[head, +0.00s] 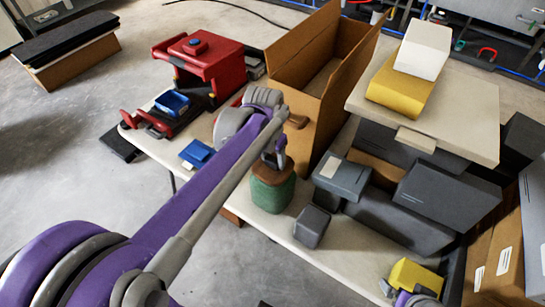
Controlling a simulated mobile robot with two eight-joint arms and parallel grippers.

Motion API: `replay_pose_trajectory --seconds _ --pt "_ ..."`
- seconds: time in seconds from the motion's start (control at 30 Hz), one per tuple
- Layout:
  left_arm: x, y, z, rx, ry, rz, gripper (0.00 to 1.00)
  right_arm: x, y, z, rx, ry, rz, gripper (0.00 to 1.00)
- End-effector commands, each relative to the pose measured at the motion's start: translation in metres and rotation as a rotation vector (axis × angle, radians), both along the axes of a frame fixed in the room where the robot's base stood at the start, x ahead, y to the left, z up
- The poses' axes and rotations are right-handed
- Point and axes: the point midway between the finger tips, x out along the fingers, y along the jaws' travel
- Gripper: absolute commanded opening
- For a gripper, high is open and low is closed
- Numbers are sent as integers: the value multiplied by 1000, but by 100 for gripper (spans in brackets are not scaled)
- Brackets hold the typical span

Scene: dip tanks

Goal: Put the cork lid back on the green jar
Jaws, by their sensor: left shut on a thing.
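The green jar (272,193) stands upright on the pale table, near its front edge, at the middle of the head view. The brown cork lid (267,171) is at the jar's mouth; I cannot tell whether it is seated or just above it. My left gripper (275,160) is over the jar, pointing down, shut on the cork lid. My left forearm covers part of the view beside it. My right gripper (408,292) shows only in part at the bottom right, by a yellow block (415,276); its fingers are unclear.
Dark grey boxes (342,176) and a small grey block (312,226) stand right of the jar. An open cardboard box (318,75) is behind it. A red rack (205,65) and blue trays (196,154) are at the left. Bare table (345,254) shows in front.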

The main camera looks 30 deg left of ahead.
Motion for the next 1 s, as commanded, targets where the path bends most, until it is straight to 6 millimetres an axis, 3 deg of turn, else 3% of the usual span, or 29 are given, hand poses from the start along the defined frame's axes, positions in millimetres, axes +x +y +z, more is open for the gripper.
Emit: replay_pose_trajectory --seconds 0.4,0.43,0.6,0.8,0.87,1.0 --pt "0 0 0 0 0 0 4 0 0 0 0 0 0 100" --pt "0 0 0 0 0 0 64 0 0 0 0 0 0 100" --pt "0 0 0 0 0 0 94 0 0 0 0 0 0 100" --pt "0 0 0 0 0 0 94 0 0 0 0 0 0 100" --pt "0 0 0 0 0 0 100 0 0 0 0 0 0 100" --pt "0 0 0 0 0 0 100 0 0 0 0 0 0 100"
